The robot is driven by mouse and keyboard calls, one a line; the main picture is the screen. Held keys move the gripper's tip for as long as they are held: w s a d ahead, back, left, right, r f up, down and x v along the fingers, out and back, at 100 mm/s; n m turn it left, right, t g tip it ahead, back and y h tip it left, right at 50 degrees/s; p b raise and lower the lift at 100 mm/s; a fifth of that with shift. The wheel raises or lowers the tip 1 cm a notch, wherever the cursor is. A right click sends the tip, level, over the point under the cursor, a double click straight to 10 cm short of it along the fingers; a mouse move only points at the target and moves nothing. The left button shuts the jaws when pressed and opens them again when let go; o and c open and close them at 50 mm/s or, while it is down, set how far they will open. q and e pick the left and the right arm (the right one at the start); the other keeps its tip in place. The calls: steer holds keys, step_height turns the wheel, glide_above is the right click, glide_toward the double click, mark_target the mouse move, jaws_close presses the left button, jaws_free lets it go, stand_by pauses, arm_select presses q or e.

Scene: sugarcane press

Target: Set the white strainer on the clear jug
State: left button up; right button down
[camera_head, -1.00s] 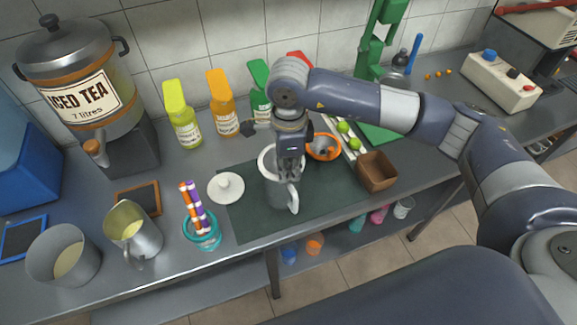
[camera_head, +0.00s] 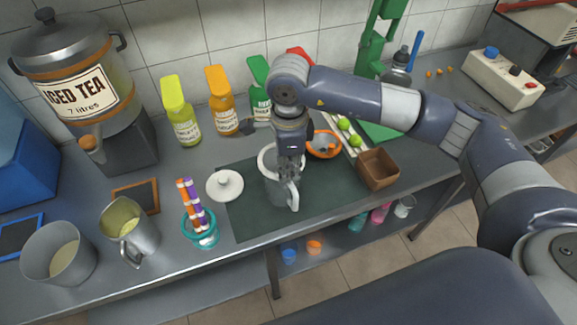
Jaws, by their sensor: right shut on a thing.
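The clear jug (camera_head: 275,190) stands upright on the dark mat, with a white handle (camera_head: 293,197) on its near right side. The white strainer (camera_head: 265,158) shows as a white ring at the jug's mouth, partly hidden by my right gripper. My right gripper (camera_head: 291,172) points down over the right side of the jug's mouth and is shut on the strainer's edge. Its fingertips are small and partly hidden. I cannot tell whether the strainer rests fully on the jug's rim. My left gripper is not in view.
A white lid (camera_head: 225,185) lies left of the jug. An orange strainer (camera_head: 323,145) and a brown box (camera_head: 377,170) are to its right. A teal cup with striped straws (camera_head: 199,232) and metal pitchers (camera_head: 130,230) stand at the left. Bottles (camera_head: 222,112) line the back.

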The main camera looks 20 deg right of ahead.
steer(key=shift+f, duration=0.1)
steer(key=c, duration=1.5)
jaws_free()
steer(key=o, duration=0.5)
steer(key=shift+r+p, duration=1.4)
steer(key=shift+r, duration=2.15)
steer(key=shift+f, duration=0.1)
